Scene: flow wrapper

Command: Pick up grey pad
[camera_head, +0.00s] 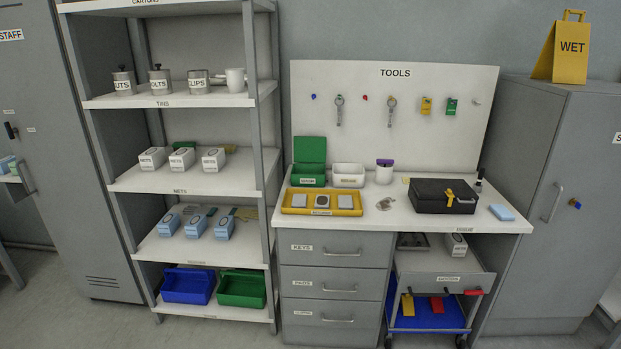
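I cannot tell for certain which item is the grey pad. The yellow tray (290,209) on the workbench holds a row of small squarish items. The left item (299,201) and the right item (345,201) are plain light grey. The middle item (322,202) has a dark frame with a pale centre. My gripper is not in view.
A black case (436,203) with a yellow tag and a light blue block (502,212) are to the right. A stocked shelf rack (186,183) stands left.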

